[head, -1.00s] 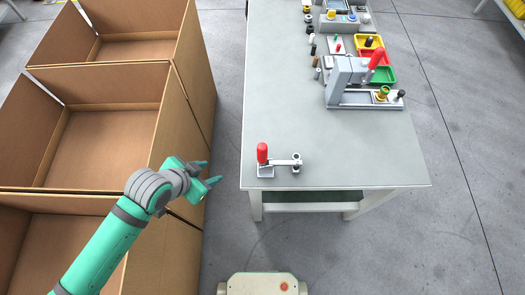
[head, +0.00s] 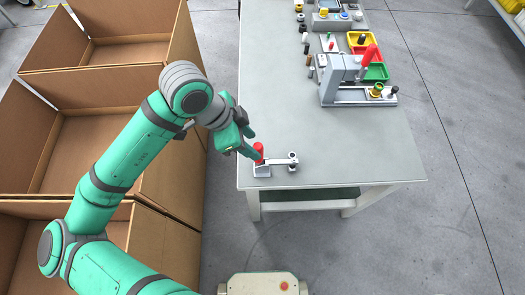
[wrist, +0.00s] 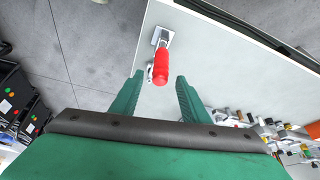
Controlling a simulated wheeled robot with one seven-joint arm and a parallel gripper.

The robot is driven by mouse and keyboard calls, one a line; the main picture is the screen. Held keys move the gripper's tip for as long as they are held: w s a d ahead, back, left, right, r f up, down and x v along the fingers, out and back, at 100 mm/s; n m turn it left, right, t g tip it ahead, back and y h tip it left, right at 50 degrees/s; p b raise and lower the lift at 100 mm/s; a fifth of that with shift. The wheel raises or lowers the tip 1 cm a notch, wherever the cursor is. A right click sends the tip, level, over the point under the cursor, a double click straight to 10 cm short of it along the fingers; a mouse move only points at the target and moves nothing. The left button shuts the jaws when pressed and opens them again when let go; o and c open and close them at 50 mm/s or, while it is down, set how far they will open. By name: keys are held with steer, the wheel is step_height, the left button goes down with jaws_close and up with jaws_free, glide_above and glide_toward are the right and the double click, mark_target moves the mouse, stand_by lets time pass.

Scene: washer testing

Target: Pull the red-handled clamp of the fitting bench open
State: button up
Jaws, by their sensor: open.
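The red-handled clamp (head: 263,169) stands near the front left corner of the grey bench (head: 330,150). Its red handle (wrist: 165,68) points up, and its metal arm (head: 280,161) reaches right to a small upright post (head: 293,162). My gripper (head: 254,145) is just above and left of the handle in the head view and partly covers it. In the wrist view, my gripper (wrist: 158,88) has its two green fingers spread apart, with the red handle in front of the gap between them. I cannot tell whether a finger touches the handle.
A larger grey fixture (head: 345,90) with a red lever (head: 369,57) stands farther back on the bench, near coloured trays (head: 377,72) and small parts. Open cardboard boxes (head: 105,110) line the left side. The bench top between clamp and fixture is clear.

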steer(key=x, duration=0.8)
steer(key=shift+w+d+f, duration=0.1)
steer(key=shift+d+f, duration=0.05)
steer(key=shift+f, duration=0.15)
jaws_close()
